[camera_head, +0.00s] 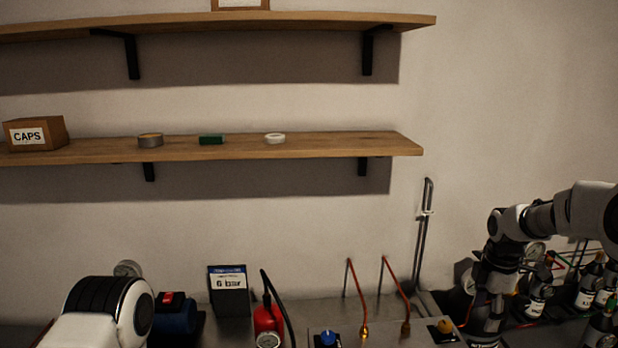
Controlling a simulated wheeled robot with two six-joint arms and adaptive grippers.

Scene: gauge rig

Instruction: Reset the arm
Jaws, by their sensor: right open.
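My right arm (570,208) comes in from the right edge, bends at a grey and white joint and points down. My right gripper (485,338) is at its lower end, at the bottom edge of the view, right of a yellow knob (445,326). Its fingertips are cut off by the frame, and I see nothing held in it. A white and black link of my left arm (108,312) shows at the lower left. My left gripper is out of view.
The bench holds a blue compressor (175,315), a "6 bar" box (229,291), a red cylinder (267,320), a blue knob (328,338) and copper pipes (359,297). Several bottles (588,283) stand right of my gripper. Two wooden shelves (340,146) hang above.

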